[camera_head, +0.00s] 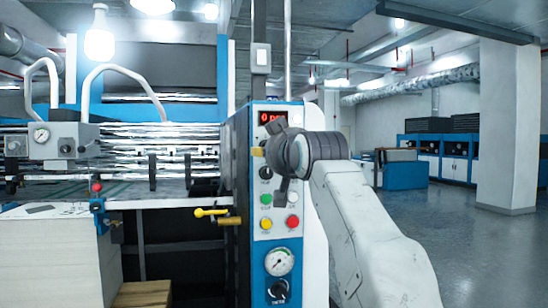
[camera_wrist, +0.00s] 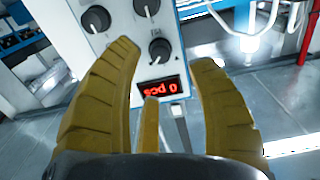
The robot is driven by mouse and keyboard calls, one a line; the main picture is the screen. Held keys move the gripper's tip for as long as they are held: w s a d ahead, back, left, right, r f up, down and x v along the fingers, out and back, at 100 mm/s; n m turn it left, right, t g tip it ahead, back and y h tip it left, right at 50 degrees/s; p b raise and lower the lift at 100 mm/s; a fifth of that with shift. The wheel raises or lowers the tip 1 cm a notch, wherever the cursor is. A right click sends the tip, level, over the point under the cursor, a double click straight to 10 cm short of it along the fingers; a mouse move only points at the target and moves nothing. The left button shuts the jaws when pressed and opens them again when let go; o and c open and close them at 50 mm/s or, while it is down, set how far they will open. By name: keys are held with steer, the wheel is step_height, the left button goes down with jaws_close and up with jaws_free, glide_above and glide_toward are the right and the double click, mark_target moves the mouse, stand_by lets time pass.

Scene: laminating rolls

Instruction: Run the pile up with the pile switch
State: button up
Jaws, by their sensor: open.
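The control panel (camera_head: 277,235) carries a red display, black knobs, coloured buttons and a gauge. Its labels are too small to read, so I cannot tell which control is the pile switch. In the wrist view the panel is upside down: one black knob (camera_wrist: 160,50) sits beside the display (camera_wrist: 162,88), with a second knob (camera_wrist: 96,19) and a third (camera_wrist: 146,5) farther off. My gripper (camera_wrist: 165,55) is open and empty, its yellow fingers spread before the panel around the display and nearest knob. No contact is visible. The pile of white sheets (camera_head: 50,262) stands at lower left.
A yellow-handled lever (camera_head: 211,212) juts out left of the panel. Below it a wooden pallet (camera_head: 143,294) shows at the bottom edge. Rollers (camera_head: 160,135) fill the machine at left. A pillar (camera_head: 507,125) and blue cabinets (camera_head: 440,155) stand far right, with open floor before them.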

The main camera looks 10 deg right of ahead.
steer(key=w+p, duration=0.4)
steer(key=w, duration=0.3)
steer(key=shift+w+r, duration=0.2)
stand_by(0.4)
jaws_close()
stand_by(0.3)
